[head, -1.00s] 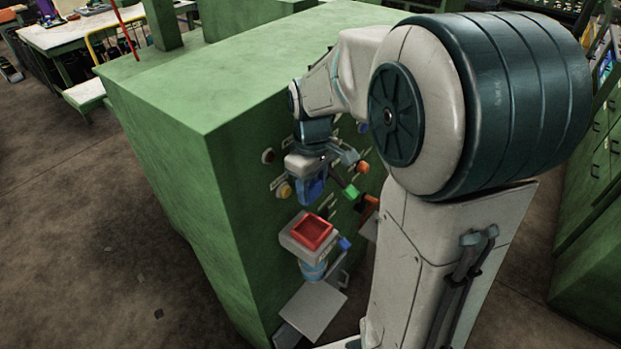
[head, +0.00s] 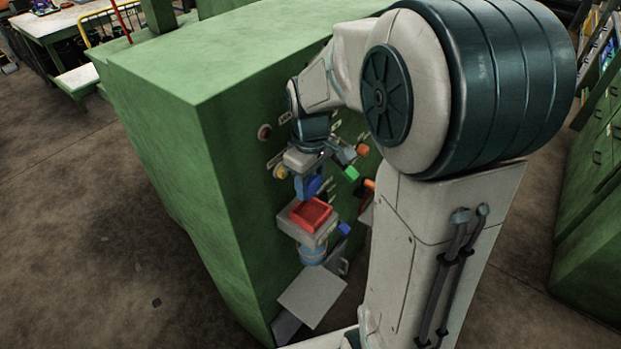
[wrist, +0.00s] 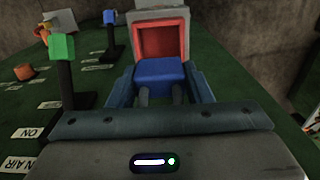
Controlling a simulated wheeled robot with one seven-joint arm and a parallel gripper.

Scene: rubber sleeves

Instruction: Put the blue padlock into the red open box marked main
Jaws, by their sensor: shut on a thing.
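The blue padlock (head: 313,186) is in my gripper (head: 307,178), which is shut on it. In the wrist view the padlock's blue body (wrist: 160,72) sits between the two fingers of my gripper (wrist: 160,84), with its grey shackle legs towards the palm. The red open box (head: 302,214) sits in a grey housing on the green cabinet's front, just below the padlock in the head view. In the wrist view the red box (wrist: 180,38) shows just beyond the padlock, which overlaps its near edge. I cannot read any marking on the box.
Levers with a green knob (wrist: 62,47) and a blue knob (wrist: 109,17) stand beside the box on the green cabinet (head: 160,80). An orange knob (head: 362,150) is also close. A grey plate (head: 312,297) sticks out below. Open floor lies left of the cabinet.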

